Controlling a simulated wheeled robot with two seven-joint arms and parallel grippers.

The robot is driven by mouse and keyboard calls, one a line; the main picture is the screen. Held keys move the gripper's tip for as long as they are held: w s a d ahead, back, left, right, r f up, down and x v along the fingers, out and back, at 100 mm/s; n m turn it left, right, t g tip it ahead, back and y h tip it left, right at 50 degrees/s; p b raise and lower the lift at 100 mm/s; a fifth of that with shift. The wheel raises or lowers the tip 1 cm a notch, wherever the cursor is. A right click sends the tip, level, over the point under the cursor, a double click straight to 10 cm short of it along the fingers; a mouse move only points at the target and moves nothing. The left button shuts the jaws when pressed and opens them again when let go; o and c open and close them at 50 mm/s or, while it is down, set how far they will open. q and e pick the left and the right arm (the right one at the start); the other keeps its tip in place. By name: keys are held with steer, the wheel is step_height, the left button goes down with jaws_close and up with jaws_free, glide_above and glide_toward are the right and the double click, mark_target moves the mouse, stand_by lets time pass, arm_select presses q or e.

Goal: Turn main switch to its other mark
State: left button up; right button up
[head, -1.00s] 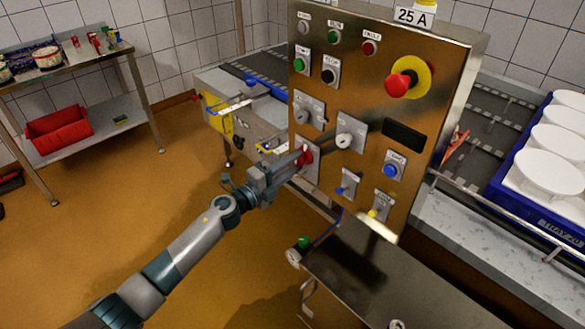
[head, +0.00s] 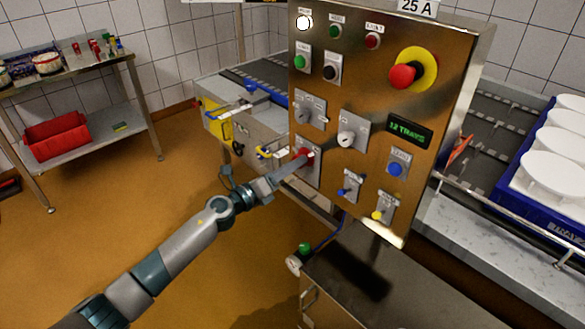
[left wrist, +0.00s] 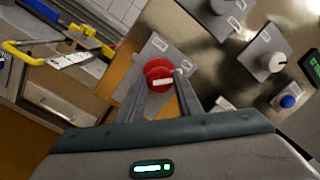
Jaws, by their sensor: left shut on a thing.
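The main switch is a red rotary knob (head: 306,152) on a grey plate at the lower left of the steel control panel (head: 385,75). It also shows in the left wrist view (left wrist: 157,69), with a pale bar across its face between two small labels too blurred to read. My left gripper (head: 298,160) reaches it from the lower left. Its two fingers lie on either side of the knob and are shut on it. The fingers hide part of the plate. My right gripper is not in view.
A lit green display (head: 410,132) reads "12 TRAYS", and a white lamp (head: 304,22) glows at the top left. Other knobs and a red emergency button (head: 403,76) surround the switch. A steel box (head: 400,290) juts out below. A blue crate (head: 540,215) stands right.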

arm_select(q)
steer(key=shift+f, duration=0.1)
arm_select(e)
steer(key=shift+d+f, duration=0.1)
arm_select(q)
steer(key=o, duration=1)
steer(key=shift+o, duration=0.2)
steer(key=b+v, duration=0.2)
steer(key=v, duration=1.5)
steer(key=shift+s, duration=0.2)
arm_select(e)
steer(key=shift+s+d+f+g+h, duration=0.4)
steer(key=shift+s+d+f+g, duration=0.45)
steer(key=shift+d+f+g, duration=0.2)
arm_select(q)
steer(key=shift+a, duration=0.15)
